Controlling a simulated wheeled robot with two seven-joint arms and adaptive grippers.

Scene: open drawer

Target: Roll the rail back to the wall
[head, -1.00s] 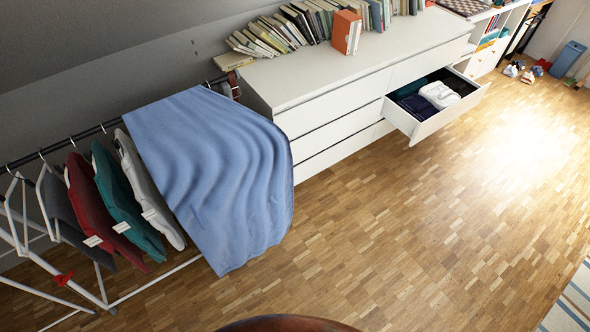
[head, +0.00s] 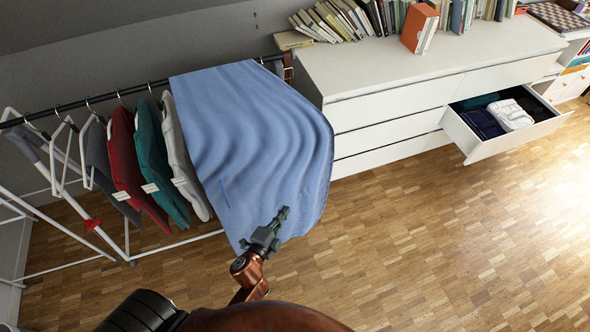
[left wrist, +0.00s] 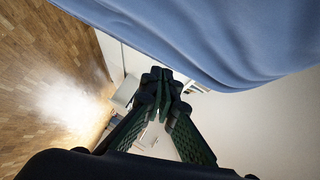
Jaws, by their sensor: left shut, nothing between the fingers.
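The clothes rail (head: 150,87) has a black top bar and white legs. It stands along the grey wall at the left in the head view. A blue cloth (head: 245,140) drapes over its right end; several garments, among them a red one (head: 128,150), hang to the left. My left gripper (head: 281,217) is shut and empty, in front of the cloth's lower right part. In the left wrist view the shut fingers (left wrist: 163,78) are close to the blue cloth (left wrist: 215,35), with no visible grip on it. My right gripper is not in view.
A white dresser (head: 400,85) stands right of the rail, with one drawer (head: 520,137) open and clothes inside. Books (head: 340,20) stand on top. The wooden floor (head: 430,240) in front is clear.

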